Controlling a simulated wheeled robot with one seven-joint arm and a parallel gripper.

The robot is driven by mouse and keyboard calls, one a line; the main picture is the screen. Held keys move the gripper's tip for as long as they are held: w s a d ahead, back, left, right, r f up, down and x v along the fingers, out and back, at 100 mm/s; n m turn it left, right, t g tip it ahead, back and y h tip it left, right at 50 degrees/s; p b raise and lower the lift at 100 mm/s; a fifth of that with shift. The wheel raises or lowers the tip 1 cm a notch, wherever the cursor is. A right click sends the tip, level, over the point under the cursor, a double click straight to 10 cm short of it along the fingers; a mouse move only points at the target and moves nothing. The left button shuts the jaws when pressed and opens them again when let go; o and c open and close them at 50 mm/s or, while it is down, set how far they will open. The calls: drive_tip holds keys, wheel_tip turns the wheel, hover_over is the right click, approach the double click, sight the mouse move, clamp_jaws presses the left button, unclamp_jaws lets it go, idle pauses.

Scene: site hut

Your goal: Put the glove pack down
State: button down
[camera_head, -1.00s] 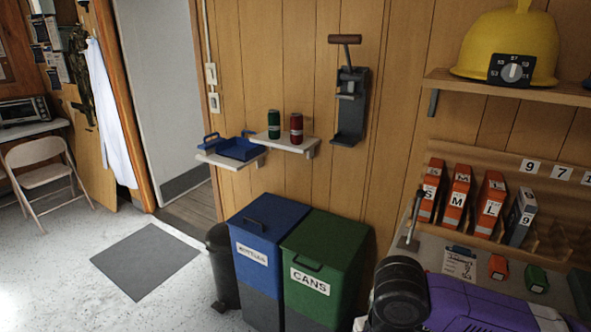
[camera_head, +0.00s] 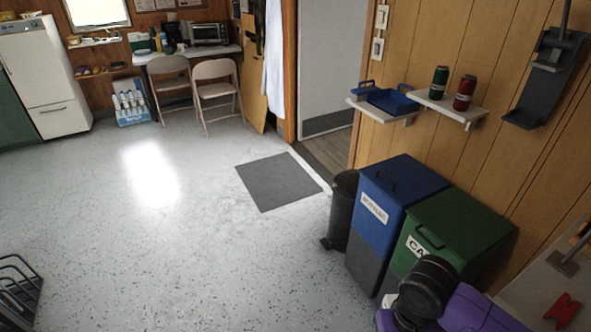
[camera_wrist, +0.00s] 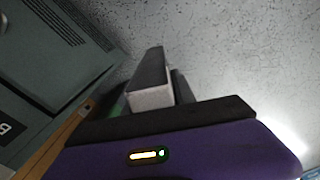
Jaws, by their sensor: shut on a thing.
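In the wrist view my gripper (camera_wrist: 152,82) is shut on a narrow block with a dark grey upper face and a paler near end, which I take to be the glove pack (camera_wrist: 150,97). It is held clear of the speckled floor seen behind it. Its label does not show, and the fingers are mostly hidden around it. In the head view only my purple and black arm shows at the bottom right; my gripper and the pack are out of that view.
Blue (camera_head: 401,181) and green (camera_head: 460,228) bins stand by the wall, beside a black bin (camera_head: 342,210). A small shelf (camera_head: 447,106) holds green and red cans; a blue tray (camera_head: 391,101) is left of it. A grey mat (camera_head: 279,182) lies on open floor. Chairs (camera_head: 217,88) stand behind.

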wheel_tip(320, 180, up, 6)
drive_tip(key=w, duration=0.2)
drive_tip(key=w+f+n, duration=0.1)
drive_tip(key=w+f, duration=0.3)
drive_tip(key=shift+m, duration=0.5)
drive_tip(key=s+f, duration=0.4)
drive_tip(key=s, duration=0.1)
drive_tip(key=shift+a+f, duration=0.15)
drive_tip(key=shift+f, duration=0.2)
drive_tip(key=shift+s+a+f, duration=0.25)
drive_tip(key=shift+s+a, duration=0.1)
drive_tip(key=shift+a, duration=0.2)
drive_tip(key=shift+f, duration=0.1)
